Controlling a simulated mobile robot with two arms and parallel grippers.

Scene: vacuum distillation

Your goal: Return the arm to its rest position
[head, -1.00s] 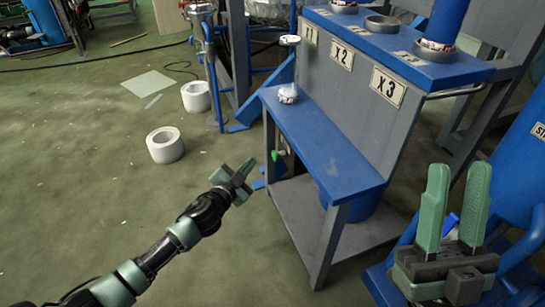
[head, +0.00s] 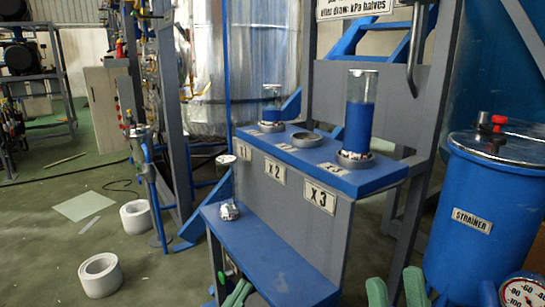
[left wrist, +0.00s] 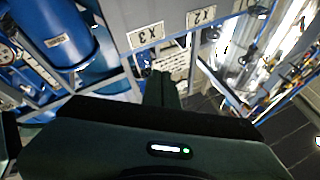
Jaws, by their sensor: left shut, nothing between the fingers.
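My left gripper (head: 238,291) shows at the bottom edge of the head view, its green fingers together and empty, beside the left end of the blue bench shelf (head: 270,255). In the left wrist view its dark fingers (left wrist: 163,88) point toward the grey panel with the X2 and X3 labels. My right gripper (head: 396,288) is at the bottom right of the head view. Its two green fingers stand apart with nothing seen between them. The rest of both arms is cut off below the head view.
The upper shelf (head: 350,181) holds a tall glass vessel with blue contents (head: 358,115), a smaller one (head: 271,105) and an empty ring (head: 307,140). A small item (head: 229,210) sits on the lower shelf. The strainer (head: 485,215) stands right. White rolls (head: 100,275) lie on the floor.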

